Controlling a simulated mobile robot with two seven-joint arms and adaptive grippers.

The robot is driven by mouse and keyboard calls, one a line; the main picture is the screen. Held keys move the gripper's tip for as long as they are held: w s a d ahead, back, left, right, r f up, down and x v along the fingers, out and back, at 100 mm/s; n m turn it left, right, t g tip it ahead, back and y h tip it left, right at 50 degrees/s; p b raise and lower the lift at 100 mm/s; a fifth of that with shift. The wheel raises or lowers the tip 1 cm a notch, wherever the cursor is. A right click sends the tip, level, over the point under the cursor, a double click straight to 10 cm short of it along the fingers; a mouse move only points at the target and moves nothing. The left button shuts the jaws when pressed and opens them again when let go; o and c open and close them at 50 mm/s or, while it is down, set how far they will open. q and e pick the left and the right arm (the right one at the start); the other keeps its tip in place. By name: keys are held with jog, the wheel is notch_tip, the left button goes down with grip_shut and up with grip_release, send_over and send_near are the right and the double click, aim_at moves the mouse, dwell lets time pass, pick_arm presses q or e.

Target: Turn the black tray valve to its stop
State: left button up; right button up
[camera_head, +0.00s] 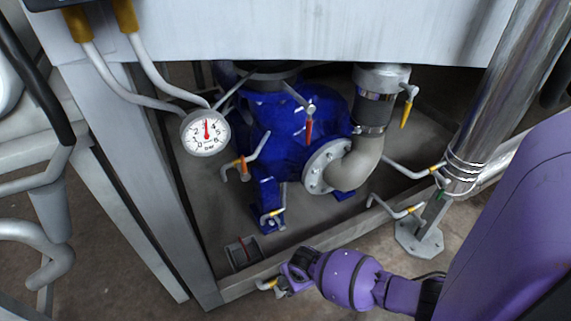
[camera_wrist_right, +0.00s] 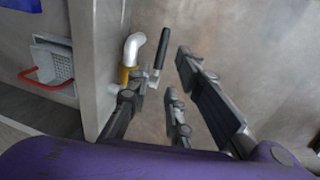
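The black tray valve (camera_wrist_right: 161,49) shows in the right wrist view as a black lever on a fitting at the end of a white bent pipe with a yellow collar (camera_wrist_right: 126,74). The pipe comes out of a grey wall. My right gripper (camera_wrist_right: 153,86) is open, with one finger at the left beside the fitting and two fingers on the right of the lever. I cannot tell whether any finger touches it. In the head view my right gripper (camera_head: 290,278) is low at the frame's front beam, by a small yellow-collared pipe (camera_head: 266,284); the black lever cannot be made out there. My left gripper is out of view.
A small grey tray box (camera_head: 242,252) with a red handle sits left of the gripper, behind the beam. A blue pump (camera_head: 280,130), a round gauge (camera_head: 205,131) and several levered pipes stand further back. A steel column (camera_head: 490,110) rises at right. Floor right of the lever looks clear.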

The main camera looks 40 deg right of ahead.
jog(key=f+b, duration=0.1)
jog(key=f, duration=0.2)
jog(key=w+f+b, duration=0.1)
jog(key=f+b, duration=0.1)
jog(key=f, duration=0.1)
jog(key=shift+w+d+f, duration=0.1)
jog(key=shift+d, duration=0.05)
jog(key=shift+c, duration=0.6)
grip_shut()
